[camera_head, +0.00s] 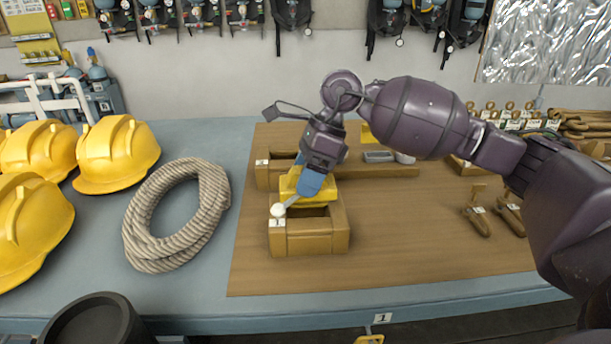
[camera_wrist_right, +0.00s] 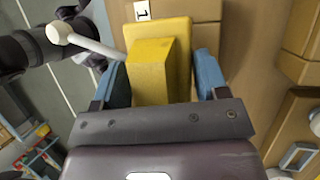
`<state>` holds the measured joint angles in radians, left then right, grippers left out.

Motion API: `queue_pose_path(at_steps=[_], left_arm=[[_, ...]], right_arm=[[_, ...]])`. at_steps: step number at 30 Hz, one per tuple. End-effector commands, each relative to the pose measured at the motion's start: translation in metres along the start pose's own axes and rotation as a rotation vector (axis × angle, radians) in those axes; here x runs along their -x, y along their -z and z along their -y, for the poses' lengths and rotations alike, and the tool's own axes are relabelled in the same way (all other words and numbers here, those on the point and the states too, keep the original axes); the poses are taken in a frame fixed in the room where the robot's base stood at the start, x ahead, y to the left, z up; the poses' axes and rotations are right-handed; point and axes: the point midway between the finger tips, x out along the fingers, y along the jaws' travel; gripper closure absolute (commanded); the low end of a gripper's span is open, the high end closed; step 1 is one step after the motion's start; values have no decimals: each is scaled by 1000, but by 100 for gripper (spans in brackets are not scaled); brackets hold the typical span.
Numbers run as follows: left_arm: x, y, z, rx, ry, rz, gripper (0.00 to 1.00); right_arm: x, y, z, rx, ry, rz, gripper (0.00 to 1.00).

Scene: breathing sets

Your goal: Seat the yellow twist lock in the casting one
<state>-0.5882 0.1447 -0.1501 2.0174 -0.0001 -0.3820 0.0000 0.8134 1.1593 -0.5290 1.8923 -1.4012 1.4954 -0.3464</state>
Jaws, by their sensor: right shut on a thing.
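The yellow twist lock (camera_head: 292,186) is held between the blue fingers of my right gripper (camera_head: 311,184), and the hold also shows in the right wrist view (camera_wrist_right: 155,72). Its pale lever with a white ball end (camera_head: 278,210) points to the front left. The brown casting (camera_head: 310,243) tagged 1 stands on the brown board, with a dark opening in its top. The twist lock is over the rear of this casting; whether it touches or has entered the opening cannot be told. My left gripper is not in view.
A second brown casting (camera_head: 272,174) stands behind, partly hidden by my right arm. A rope coil (camera_head: 178,215) and yellow helmets (camera_head: 117,155) lie to the left. Tagged brown pieces (camera_head: 476,217) lie to the right. The board's front (camera_head: 400,260) is clear.

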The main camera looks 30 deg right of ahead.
Motion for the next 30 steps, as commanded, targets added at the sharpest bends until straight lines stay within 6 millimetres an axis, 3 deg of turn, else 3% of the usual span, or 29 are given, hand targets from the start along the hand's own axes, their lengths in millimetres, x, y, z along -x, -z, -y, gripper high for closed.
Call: queue_pose_path(at_steps=[30], left_arm=[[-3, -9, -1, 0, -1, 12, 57]], right_arm=[[-12, 5, 3, 1, 2, 2, 90]])
